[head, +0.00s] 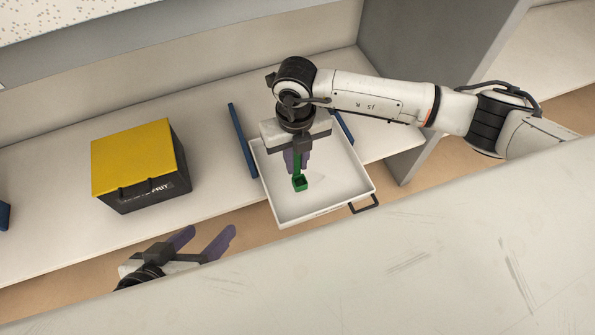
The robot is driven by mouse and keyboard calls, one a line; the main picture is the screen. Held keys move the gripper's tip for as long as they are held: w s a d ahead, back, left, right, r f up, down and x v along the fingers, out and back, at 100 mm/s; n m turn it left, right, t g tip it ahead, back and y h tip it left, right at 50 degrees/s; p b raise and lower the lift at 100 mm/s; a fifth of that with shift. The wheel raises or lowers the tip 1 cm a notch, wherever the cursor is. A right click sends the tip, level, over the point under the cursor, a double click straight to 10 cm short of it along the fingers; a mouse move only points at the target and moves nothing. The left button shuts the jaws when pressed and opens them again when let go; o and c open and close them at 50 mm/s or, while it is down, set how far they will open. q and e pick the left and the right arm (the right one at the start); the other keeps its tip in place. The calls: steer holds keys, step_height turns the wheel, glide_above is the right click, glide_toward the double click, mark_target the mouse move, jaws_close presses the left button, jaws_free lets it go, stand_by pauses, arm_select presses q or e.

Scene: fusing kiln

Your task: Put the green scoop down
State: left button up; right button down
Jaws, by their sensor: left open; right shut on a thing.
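The green scoop (299,183) shows below my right gripper (297,165), over the white tray (286,217). My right gripper is shut on the scoop's upright handle and points down. The scoop's small square cup is at the bottom. I cannot tell whether the cup touches the tray floor or hangs just above it. My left gripper (209,243) is open and empty, low at the left, in front of the shelf edge. Its purple fingers are spread apart.
A black box with a yellow lid (133,157) stands on the shelf (213,167) at left. Blue rails (242,140) flank the tray, which has a dark handle (365,204) at its front right. A grey panel (420,50) stands at right. A pale surface (430,250) fills the foreground.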

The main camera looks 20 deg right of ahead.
mark_target(296, 171)
step_height(296, 171, down, 4)
steer(key=shift+f+b, duration=0.15)
steer(key=shift+b, duration=0.7)
steer(key=shift+f, duration=0.25)
steer(key=shift+r, duration=0.1)
arm_select(q)
steer(key=shift+w+d+r+t+h, duration=0.2)
steer(key=shift+d+r+t+h, duration=0.3)
steer(key=shift+r, duration=0.35)
arm_select(e)
steer(key=c, duration=1.7)
jaws_free()
steer(key=shift+r, duration=0.1)
arm_select(q)
steer(key=shift+s+a+f+g+y+p, duration=0.3)
steer(key=shift+a+f+y+p, duration=0.3)
steer(key=shift+p, duration=0.55)
steer(key=shift+s+a+f+g+y+p, duration=0.15)
steer(key=shift+a+f+g+y+p, duration=0.2)
steer(key=shift+a+f+p, duration=0.6)
arm_select(e)
steer(key=shift+r, duration=5.95)
